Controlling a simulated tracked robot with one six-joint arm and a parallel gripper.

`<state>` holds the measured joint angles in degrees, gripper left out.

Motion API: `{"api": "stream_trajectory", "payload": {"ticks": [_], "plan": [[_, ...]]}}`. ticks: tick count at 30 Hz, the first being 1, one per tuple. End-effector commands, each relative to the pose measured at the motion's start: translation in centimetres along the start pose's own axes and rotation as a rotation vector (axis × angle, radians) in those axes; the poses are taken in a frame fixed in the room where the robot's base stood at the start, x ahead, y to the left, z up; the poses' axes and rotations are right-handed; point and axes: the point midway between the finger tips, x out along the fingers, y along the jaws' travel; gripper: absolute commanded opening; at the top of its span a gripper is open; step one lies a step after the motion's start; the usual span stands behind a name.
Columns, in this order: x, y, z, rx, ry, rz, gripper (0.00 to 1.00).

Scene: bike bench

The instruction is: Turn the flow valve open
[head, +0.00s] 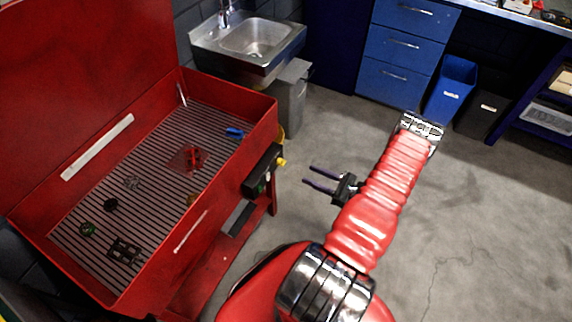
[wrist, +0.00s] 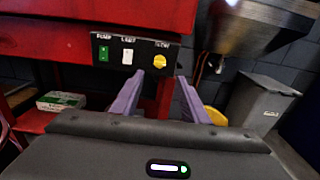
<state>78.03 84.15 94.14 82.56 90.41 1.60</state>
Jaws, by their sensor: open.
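The flow valve is a round yellow knob (wrist: 160,64) at the right end of a black control panel (wrist: 113,60), under a label that seems to read FLOW. In the head view the knob (head: 282,162) sticks out from the panel (head: 262,170) on the red parts washer's front. My gripper (head: 309,175) is open and empty, a short way to the right of the knob and apart from it. In the wrist view my gripper's purple fingers (wrist: 160,76) point towards the panel, with the knob between and slightly above their tips. The knob's turn position is too small to tell.
The panel also has a green switch (wrist: 103,54) and a white switch (wrist: 127,56). The red washer basin (head: 225,178) holds several small parts. A steel sink (head: 250,40) and grey bin (head: 291,95) stand behind. The floor (head: 480,230) at right is clear.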

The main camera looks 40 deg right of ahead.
Motion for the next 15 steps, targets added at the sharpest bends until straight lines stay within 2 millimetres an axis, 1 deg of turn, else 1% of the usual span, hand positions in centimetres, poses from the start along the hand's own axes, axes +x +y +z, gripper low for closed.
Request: {"api": "stream_trajectory", "payload": {"ticks": [3,15], "plan": [[1.7,0.1,0.0,0.0,0.0,0.004,0.41],[7.2,0.1,0.0,0.0,0.001,0.004,0.41]]}}
